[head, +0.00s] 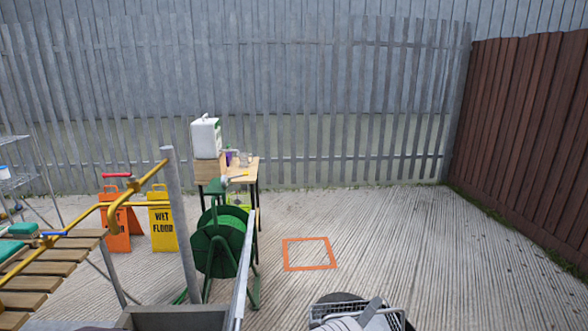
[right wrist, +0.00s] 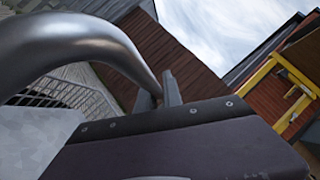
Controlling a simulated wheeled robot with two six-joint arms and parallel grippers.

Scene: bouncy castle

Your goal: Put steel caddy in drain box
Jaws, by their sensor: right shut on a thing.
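The steel caddy (head: 328,308) is a silver wire basket at the bottom edge of the head view, partly cut off. My right gripper (head: 370,311) is at it and shut on it. In the right wrist view a thick grey curved bar passes close to the fingers of my right gripper (right wrist: 160,92), and wire mesh of the caddy (right wrist: 65,95) shows at left. The exact grip point is unclear. My left gripper is out of view.
A green hose reel (head: 222,243) stands left of the orange square. Behind it are a wooden table (head: 240,172), a yellow wet-floor sign (head: 163,225) and an orange sign (head: 116,222). A slatted bench (head: 45,262) is at left. Ground right of the square is clear up to the brown fence (head: 530,130).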

